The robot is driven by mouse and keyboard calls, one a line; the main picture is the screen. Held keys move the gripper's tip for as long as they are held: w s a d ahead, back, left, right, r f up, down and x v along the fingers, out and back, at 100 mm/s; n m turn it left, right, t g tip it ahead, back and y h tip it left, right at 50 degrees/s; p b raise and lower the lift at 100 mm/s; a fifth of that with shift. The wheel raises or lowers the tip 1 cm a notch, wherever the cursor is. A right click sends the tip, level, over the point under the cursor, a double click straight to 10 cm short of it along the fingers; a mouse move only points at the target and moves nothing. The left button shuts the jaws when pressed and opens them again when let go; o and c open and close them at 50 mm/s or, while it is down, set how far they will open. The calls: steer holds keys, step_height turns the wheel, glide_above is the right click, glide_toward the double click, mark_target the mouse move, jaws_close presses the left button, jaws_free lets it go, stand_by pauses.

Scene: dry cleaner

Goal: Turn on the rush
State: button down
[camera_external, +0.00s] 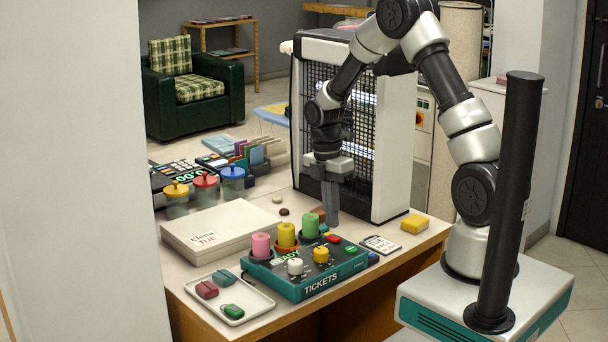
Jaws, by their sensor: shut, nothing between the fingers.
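A teal ticket machine (318,286) marked TICKETS stands at the front of the counter. Its display (287,257) shows lit green letters that look like READY. Pink (261,246), yellow (286,235) and green (310,226) rolls stand along its back. On top are a white knob (295,267), a yellow knob (320,255), a red button (333,238) and a green button (351,249). I cannot read a rush label on any of them. My gripper (332,221) points down, shut and empty, close behind the red button; whether it touches anything is unclear.
A black-framed grille unit (391,150) stands close behind my gripper. A white box (221,232) and a tray (256,306) with several small coloured items lie left. A card (381,245) and yellow block (415,224) lie right. Jars (205,190) stand farther back.

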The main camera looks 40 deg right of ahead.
mark_target(337, 239)
step_height(337, 239, up, 11)
steer(key=w, duration=0.1)
steer(key=shift+w, duration=0.2)
steer(key=b, duration=0.2)
steer(key=s+b, duration=0.1)
steer(key=b, duration=0.1)
steer(key=shift+s+r, duration=0.25)
steer(key=shift+r, duration=0.05)
steer(key=f, duration=0.4)
steer(key=s+f+b, duration=0.1)
steer(key=f, duration=0.4)
steer(key=f+b, duration=0.1)
steer(key=f, duration=0.3)
steer(key=shift+s+f, duration=0.3)
steer(key=shift+f, duration=0.2)
